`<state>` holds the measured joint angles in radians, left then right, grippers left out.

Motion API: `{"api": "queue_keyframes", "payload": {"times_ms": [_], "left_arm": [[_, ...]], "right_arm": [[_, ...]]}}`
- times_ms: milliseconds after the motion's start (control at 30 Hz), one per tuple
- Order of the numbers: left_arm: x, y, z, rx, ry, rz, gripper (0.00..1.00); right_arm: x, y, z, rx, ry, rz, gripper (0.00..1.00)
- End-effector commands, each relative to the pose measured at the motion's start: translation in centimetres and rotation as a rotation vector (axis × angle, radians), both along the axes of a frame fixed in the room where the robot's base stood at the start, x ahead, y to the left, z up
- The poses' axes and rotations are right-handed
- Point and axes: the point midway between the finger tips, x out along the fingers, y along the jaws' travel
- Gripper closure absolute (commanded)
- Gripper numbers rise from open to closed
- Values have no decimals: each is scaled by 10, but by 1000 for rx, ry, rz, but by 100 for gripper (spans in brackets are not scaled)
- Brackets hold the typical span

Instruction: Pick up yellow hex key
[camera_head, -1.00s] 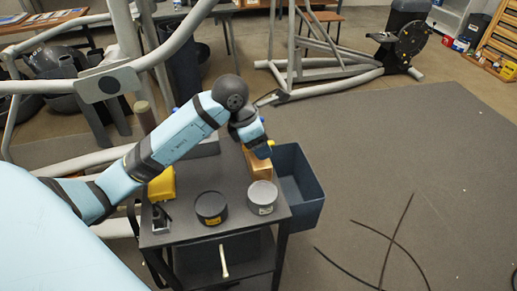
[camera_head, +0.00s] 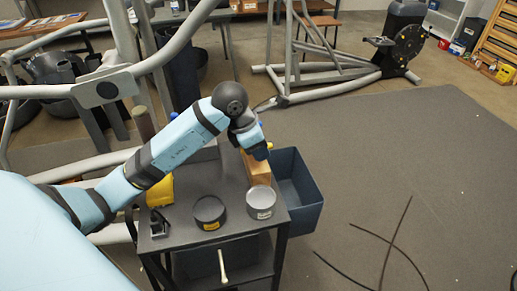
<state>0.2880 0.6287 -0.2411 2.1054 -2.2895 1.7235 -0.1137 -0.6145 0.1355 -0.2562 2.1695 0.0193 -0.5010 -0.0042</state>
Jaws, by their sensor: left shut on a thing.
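My left gripper (camera_head: 260,153) is over the back right part of a dark tool cart (camera_head: 184,238), just above a wooden block (camera_head: 257,172). The arm hides most of its fingers. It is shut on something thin. A tiny yellow bit (camera_head: 269,146) shows beside the fingertips and appears to be the yellow hex key; the rest of it is hidden. My right gripper is out of view.
On the cart stand a black round tin (camera_head: 210,211), a grey round tin (camera_head: 261,202), a yellow object (camera_head: 160,191) and a small dark holder (camera_head: 159,224). A blue-grey bin (camera_head: 302,205) hangs at the right side. Black strips (camera_head: 390,247) lie on the floor.

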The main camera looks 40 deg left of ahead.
Motion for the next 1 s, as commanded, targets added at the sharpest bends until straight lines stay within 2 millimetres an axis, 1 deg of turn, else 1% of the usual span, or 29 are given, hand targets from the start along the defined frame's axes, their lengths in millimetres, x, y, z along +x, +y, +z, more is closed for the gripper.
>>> {"api": "queue_keyframes", "payload": {"times_ms": [167, 367, 467, 500, 600, 700, 833, 1000], "left_arm": [[1, 0, 23, 2, -3, -1, 100], [1, 0, 64, 2, -6, -1, 100], [1, 1, 90, 3, -6, -2, 100], [1, 0, 102, 2, -7, 0, 100], [1, 1, 131, 2, -7, -1, 100], [1, 0, 155, 2, -5, -1, 100], [0, 0, 177, 1, -3, -1, 100], [0, 0, 192, 0, 0, 0, 100]], "right_arm": [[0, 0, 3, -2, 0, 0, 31], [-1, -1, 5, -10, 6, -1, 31], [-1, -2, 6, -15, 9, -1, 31], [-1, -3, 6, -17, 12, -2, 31], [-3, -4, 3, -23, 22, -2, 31], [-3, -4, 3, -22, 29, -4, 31], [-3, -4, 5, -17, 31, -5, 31], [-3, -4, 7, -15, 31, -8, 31]]}}
